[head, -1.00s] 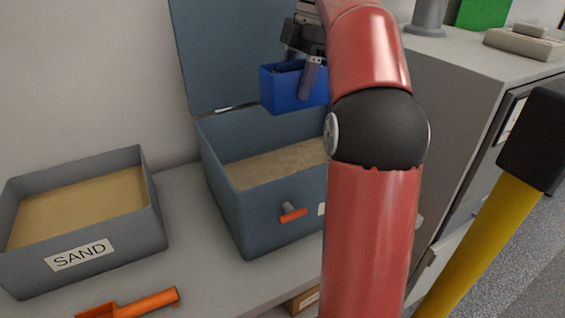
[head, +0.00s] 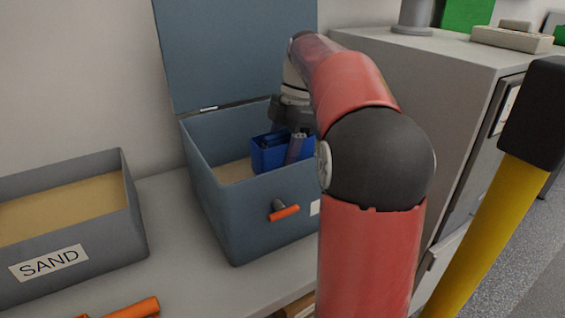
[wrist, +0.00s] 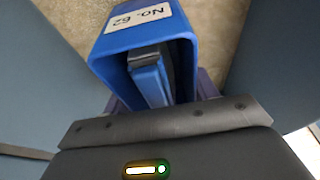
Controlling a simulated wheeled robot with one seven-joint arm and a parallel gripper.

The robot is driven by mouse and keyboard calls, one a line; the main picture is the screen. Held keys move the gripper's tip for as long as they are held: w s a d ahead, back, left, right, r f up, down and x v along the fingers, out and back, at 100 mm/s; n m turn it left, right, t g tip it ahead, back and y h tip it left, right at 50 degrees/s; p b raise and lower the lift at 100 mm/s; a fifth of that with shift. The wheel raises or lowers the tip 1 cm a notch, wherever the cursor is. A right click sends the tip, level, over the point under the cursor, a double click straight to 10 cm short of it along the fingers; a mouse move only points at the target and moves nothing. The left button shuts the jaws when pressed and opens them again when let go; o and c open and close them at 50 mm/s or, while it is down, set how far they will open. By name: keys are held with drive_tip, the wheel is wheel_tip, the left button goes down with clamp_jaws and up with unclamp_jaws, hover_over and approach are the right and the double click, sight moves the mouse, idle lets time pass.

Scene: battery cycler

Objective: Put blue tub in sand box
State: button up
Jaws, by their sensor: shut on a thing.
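The blue tub (head: 266,155) is inside the open blue-grey box (head: 232,215), below its rim in the head view. In the wrist view the blue tub (wrist: 115,42) carries a label reading "No. 62" and has a blue and dark item inside. My gripper (head: 296,148) is shut on the tub's wall. Sand lies on the box floor; it also shows beside the tub in the wrist view. I cannot tell whether the tub's underside touches the sand. My arm hides the right part of the box.
The box's lid (head: 235,50) stands open behind it. A grey tray labelled SAND (head: 75,262) stands at the left, with an orange tool (head: 135,308) in front. A grey cabinet (head: 440,85) stands at the right. A yellow and black post (head: 490,225) is at the front right.

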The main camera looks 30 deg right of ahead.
sight(282, 161)
drive_tip(key=shift+f, duration=1.55)
drive_tip(key=shift+f+b, duration=0.15)
drive_tip(key=shift+b, duration=0.2)
drive_tip(key=o, duration=1.2)
drive_tip(key=p+v, duration=0.3)
drive_tip(key=v, duration=0.9)
